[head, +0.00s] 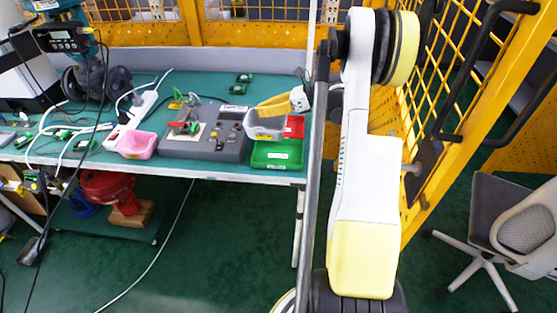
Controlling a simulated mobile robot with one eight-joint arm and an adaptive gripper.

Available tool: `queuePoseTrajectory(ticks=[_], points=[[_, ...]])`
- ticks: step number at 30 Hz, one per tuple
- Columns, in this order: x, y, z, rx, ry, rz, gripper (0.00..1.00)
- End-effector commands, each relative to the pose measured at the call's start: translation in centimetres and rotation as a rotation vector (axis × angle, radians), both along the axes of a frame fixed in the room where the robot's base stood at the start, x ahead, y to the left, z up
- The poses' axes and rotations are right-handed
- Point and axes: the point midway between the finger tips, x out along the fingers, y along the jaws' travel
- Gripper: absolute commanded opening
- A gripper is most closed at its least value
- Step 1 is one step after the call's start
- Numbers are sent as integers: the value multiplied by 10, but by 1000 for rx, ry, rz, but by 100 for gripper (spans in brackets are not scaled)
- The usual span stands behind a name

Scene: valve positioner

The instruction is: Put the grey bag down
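I see nothing that I can clearly make out as a grey bag. A light grey open container (265,126) is on the green-topped workbench (213,87), near its right end, and may be what is meant. A yellow piece and a white part lie over or just behind its rim; I cannot tell what they belong to. My white and yellow arm rises through the right half of the view, and its end with the gripper cannot be made out. Whether it holds anything does not show.
A yellow mesh fence (440,110) and an office chair (510,225) are at the right. Cables hang at the left.

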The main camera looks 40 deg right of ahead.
Motion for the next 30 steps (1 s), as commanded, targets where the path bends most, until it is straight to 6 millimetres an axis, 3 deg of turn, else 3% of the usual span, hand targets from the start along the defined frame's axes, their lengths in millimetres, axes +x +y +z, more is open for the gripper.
queuePoseTrajectory(ticks=[2,6,15,24,30], points=[[-10,-17,-5,1,1,18,0],[-20,-28,-13,1,2,41,0],[-20,-29,-67,1,1,43,0],[-20,-28,-106,0,2,42,0],[-20,-28,-108,0,2,42,0]])
